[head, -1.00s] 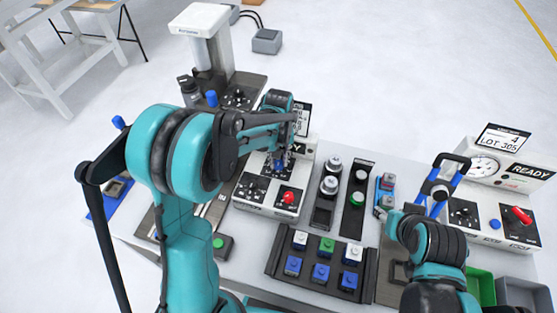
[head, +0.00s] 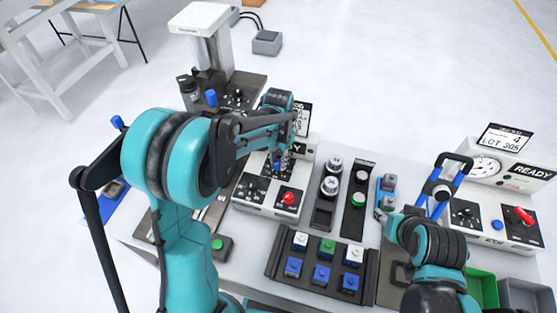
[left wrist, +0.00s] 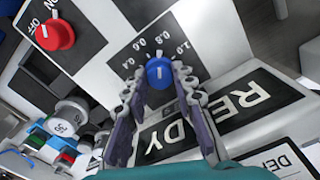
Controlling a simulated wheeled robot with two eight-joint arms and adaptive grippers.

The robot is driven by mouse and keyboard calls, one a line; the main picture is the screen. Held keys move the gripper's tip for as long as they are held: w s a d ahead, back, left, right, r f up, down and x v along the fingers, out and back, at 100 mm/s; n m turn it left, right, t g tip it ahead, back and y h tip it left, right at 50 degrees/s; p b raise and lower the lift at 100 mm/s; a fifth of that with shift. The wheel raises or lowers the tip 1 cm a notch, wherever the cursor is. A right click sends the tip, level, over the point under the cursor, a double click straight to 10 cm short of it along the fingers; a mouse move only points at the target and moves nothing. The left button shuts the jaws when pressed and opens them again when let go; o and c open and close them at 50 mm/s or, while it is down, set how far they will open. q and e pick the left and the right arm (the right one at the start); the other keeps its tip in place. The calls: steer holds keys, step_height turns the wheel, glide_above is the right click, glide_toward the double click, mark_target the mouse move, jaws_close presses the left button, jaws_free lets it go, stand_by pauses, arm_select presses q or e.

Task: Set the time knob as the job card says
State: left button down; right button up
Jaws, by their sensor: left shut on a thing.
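The blue time knob (left wrist: 158,71) sits on the dark scale panel of the middle machine (head: 262,210). Its white mark is nearly upright in the left wrist view, lined up roughly with 0.8. My left gripper (left wrist: 160,88) is shut on this knob, one finger on each side. In the head view my left gripper (head: 279,160) partly covers the knob. A card (head: 302,117) behind the middle machine is partly hidden by my arm; its writing cannot be read. My right arm (head: 430,242) is at the right; its fingers cannot be made out.
A red knob (head: 288,198) is on the same machine, near my left gripper. A READY display (left wrist: 240,108) lies close beside the fingers. A button tray (head: 320,262) stands in front. The right machine (head: 508,205) shows READY, with a card reading 4, LOT 305 above.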

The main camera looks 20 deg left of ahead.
mark_target(278, 163)
arm_select(q)
steer(key=shift+m, duration=0.6)
steer(key=c, duration=1.2)
jaws_free()
step_height(278, 163, up, 12)
